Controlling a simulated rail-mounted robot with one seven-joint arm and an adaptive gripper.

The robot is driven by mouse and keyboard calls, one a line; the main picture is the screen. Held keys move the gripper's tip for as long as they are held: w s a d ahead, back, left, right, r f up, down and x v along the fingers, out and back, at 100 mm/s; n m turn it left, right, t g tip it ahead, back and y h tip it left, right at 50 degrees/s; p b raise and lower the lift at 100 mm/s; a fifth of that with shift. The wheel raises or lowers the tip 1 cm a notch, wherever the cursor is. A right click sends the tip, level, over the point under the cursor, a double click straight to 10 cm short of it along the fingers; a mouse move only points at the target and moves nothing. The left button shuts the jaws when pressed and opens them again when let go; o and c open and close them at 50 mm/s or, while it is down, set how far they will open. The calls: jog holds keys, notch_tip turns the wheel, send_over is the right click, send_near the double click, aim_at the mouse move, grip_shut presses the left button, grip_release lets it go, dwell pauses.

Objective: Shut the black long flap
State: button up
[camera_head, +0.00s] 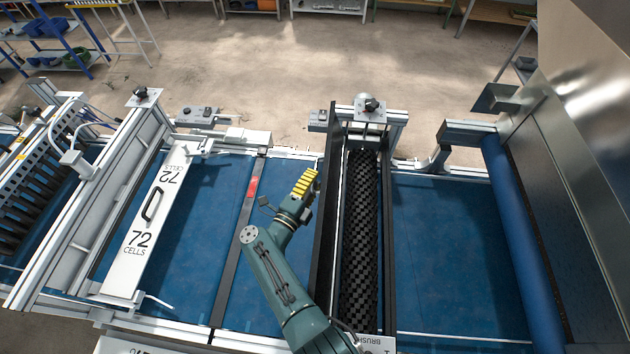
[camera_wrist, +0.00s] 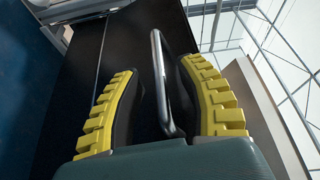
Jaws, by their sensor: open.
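The black long flap (camera_head: 324,225) stands raised along the left side of the black bristled brush roller (camera_head: 361,230), which is exposed. In the wrist view the flap's dark face (camera_wrist: 120,45) fills the area ahead of my gripper (camera_wrist: 160,95). A silver bar handle (camera_wrist: 161,80) shows between the two yellow ribbed fingers. The fingers are open, with gaps visible to the handle; I cannot tell whether either touches it. In the head view my gripper (camera_head: 305,184) is at the flap's left side, toward its far half.
A blue conveyor belt (camera_head: 440,250) runs underneath. A white cover marked 72 cells (camera_head: 150,225) with a black handle lies to the left. A dark crossbar (camera_head: 238,245) is left of my arm. A large metal hopper (camera_head: 600,130) stands at the right.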

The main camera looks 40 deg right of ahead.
jog(key=shift+w+d, duration=0.15)
jog(key=shift+d, duration=0.3)
grip_shut()
